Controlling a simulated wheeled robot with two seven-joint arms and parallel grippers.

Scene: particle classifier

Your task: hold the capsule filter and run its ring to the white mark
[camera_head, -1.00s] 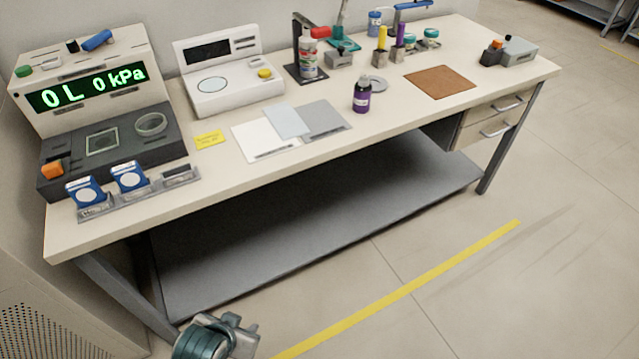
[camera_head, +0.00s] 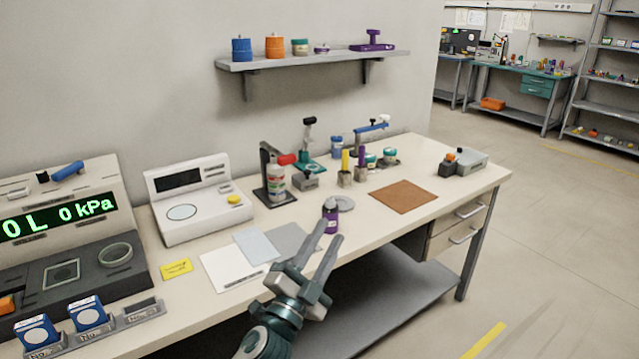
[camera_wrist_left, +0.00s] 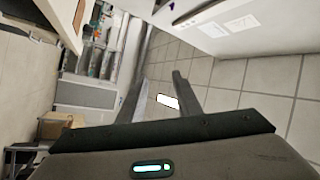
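I cannot tell for sure which thing is the capsule filter, and no ring or white mark can be made out. A small purple bottle-like piece with a dark top (camera_head: 330,212) stands near the bench's front edge. A red, white and green bottle-like piece (camera_head: 276,180) stands at a dark stand with a red part. My left gripper (camera_head: 331,230) is open and empty at the bench's front, its fingertips in front of the purple piece in the picture. In the left wrist view its two fingers (camera_wrist_left: 158,72) are apart with floor tiles behind. My right gripper is out of view.
The bench (camera_head: 215,300) carries a pressure console (camera_head: 60,182), a white instrument (camera_head: 205,210), flat sheets (camera_head: 225,272), a brown mat (camera_head: 403,196) and a grey-orange device (camera_head: 465,162). A wall shelf (camera_head: 300,60) holds several pieces. The floor at right is open.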

